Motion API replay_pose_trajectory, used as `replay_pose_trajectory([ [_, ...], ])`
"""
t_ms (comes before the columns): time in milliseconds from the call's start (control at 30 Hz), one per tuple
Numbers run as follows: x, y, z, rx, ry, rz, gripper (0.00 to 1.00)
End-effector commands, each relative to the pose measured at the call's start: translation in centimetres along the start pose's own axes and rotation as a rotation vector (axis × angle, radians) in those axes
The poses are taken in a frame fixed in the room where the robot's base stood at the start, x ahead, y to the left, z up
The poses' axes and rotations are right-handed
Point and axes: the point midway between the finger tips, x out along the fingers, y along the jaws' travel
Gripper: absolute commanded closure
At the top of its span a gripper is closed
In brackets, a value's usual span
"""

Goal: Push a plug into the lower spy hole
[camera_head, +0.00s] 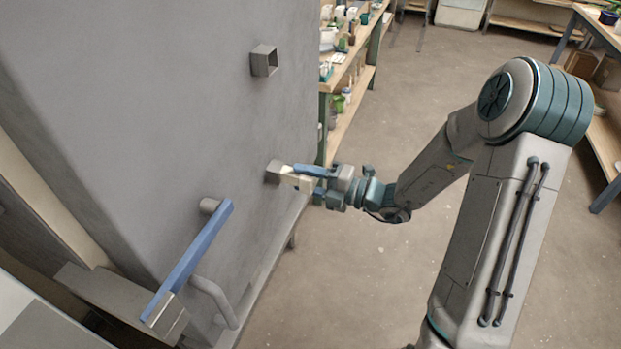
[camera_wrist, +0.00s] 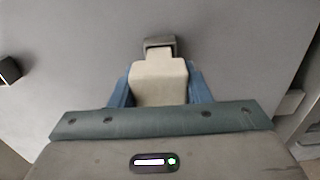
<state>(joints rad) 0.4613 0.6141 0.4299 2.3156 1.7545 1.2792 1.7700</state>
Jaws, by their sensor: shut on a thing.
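The grey kiln wall (camera_head: 170,110) fills the left of the head view. The upper spy hole (camera_head: 264,61) is a square grey collar, open, with nothing in it. The lower spy hole (camera_head: 272,171) is a similar collar below it. My gripper (camera_head: 305,178) is shut on a cream plug (camera_head: 290,178), which points at the lower collar. In the wrist view the plug (camera_wrist: 160,82) sits between the blue fingers, and its narrow end meets the collar (camera_wrist: 160,44). How deep the end sits inside cannot be told.
A blue-barred handle (camera_head: 190,258) sticks out from the kiln at the lower left. Shelves with pots and bottles (camera_head: 350,75) stand behind the kiln. A workbench (camera_head: 600,130) stands at the right. The floor (camera_head: 340,270) between is clear.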

Motion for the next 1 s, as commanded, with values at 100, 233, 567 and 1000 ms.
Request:
replay_pose_trajectory([
  [100,0.3,0.0,0.0,0.0,0.0,0.001,0.81],
  [233,0.3,0.0,0.0,0.0,0.0,0.001,0.81],
  [567,0.5,0.1,0.0,0.0,0.0,0.001,0.81],
  [1000,2.0,0.1,0.1,-0.001,0.0,0.0,0.81],
])
